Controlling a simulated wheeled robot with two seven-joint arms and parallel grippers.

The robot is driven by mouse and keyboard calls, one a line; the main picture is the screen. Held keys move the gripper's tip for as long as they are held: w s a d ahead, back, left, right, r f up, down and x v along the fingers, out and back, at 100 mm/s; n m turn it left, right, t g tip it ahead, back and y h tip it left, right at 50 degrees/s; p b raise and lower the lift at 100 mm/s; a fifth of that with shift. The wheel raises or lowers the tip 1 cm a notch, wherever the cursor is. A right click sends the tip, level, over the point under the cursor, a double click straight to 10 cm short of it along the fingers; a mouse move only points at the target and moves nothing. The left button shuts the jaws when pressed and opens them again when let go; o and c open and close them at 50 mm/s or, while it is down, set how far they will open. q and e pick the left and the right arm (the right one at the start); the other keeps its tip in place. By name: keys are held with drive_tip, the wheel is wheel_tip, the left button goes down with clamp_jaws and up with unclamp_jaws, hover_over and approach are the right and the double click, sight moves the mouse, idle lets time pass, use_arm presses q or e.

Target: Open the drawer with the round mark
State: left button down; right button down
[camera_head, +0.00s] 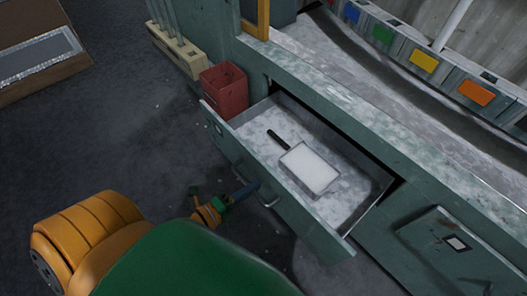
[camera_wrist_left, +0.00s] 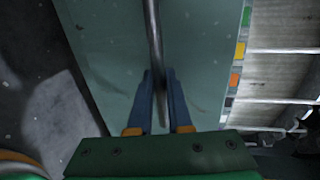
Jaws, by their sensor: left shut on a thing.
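A green drawer (camera_head: 330,238) in the workbench stands pulled out, its inside showing. A small plate (camera_head: 217,128) is at the left end of its front; I cannot make out its mark. My left gripper (camera_head: 245,192) is at the metal handle (camera_head: 272,199) on this drawer's front. In the left wrist view, the handle bar (camera_wrist_left: 153,40) runs between the two blue fingers of my left gripper (camera_wrist_left: 160,90), which is shut on it. My right gripper is not in view.
A pale, flat, dark-handled tool (camera_head: 309,167) lies in the open drawer. A closed drawer (camera_head: 457,256) with a pale label is at right. A red bin (camera_head: 224,90) stands by the drawer's left end. Grey floor (camera_head: 140,140) is clear at left.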

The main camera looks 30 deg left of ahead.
use_arm(q)
drive_tip(key=shift+f+v, duration=0.2)
drive_tip(key=shift+v, duration=0.85)
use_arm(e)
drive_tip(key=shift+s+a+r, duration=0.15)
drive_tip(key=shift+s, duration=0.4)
use_arm(q)
drive_tip(key=c, duration=0.8)
unclamp_jaws()
drive_tip(key=shift+a, duration=0.1)
drive_tip(key=shift+c, duration=0.2)
drive_tip(key=v, duration=0.7)
drive_tip(key=shift+p, duration=0.45)
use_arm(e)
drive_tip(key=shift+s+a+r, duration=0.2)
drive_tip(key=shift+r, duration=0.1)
use_arm(q)
drive_tip(key=shift+s, duration=0.15)
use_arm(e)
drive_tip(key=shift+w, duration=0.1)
